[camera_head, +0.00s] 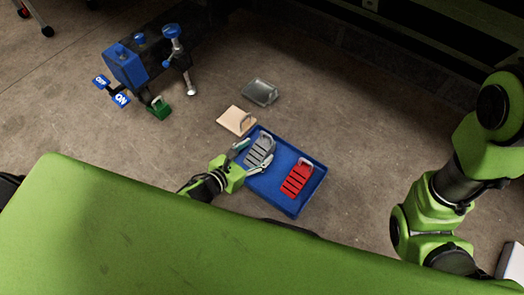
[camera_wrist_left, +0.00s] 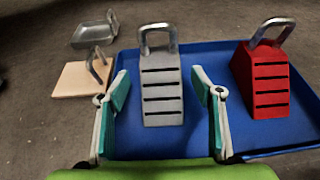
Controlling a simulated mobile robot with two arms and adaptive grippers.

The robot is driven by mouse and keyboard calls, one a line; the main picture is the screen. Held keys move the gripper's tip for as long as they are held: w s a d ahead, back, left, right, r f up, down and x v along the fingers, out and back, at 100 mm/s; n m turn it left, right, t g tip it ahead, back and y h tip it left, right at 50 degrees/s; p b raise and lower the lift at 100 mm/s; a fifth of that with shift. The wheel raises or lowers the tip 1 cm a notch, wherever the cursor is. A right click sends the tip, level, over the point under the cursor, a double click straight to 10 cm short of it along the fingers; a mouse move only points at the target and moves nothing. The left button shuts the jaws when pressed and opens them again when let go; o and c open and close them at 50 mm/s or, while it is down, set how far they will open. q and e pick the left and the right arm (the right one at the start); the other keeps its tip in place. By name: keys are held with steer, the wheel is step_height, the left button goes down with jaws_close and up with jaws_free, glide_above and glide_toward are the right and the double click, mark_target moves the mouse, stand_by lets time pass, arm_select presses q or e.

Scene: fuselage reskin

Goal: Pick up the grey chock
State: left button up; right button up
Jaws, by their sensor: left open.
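The grey chock (camera_head: 260,151) stands in the blue tray (camera_head: 287,205), toward its left side. It is a ribbed wedge with a metal loop handle on top. It also shows in the left wrist view (camera_wrist_left: 161,90), upright and ahead of the fingers. My left gripper (camera_head: 239,158) is at the tray's left side, with its fingers open. In the left wrist view the left gripper (camera_wrist_left: 163,100) has one teal-padded finger on each side of the chock, with gaps between. My right arm shows at the right, but its gripper is out of view.
A red chock (camera_head: 297,178) stands in the same tray, right of the grey one. A tan plate (camera_head: 236,120) and a grey metal pan (camera_head: 260,92), both handled, lie on the floor beyond. A blue and black machine (camera_head: 127,66) and a green chock (camera_head: 159,108) are farther left.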

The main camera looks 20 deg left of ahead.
mark_target(259, 149)
arm_select(q)
steer(key=b+x, duration=0.1)
steer(key=x, duration=0.2)
steer(key=shift+w+d+f+b, duration=0.1)
steer(key=shift+d+f+b, duration=0.05)
steer(key=shift+b, duration=0.25)
steer(key=c, duration=1.5)
steer(key=shift+o, duration=0.2)
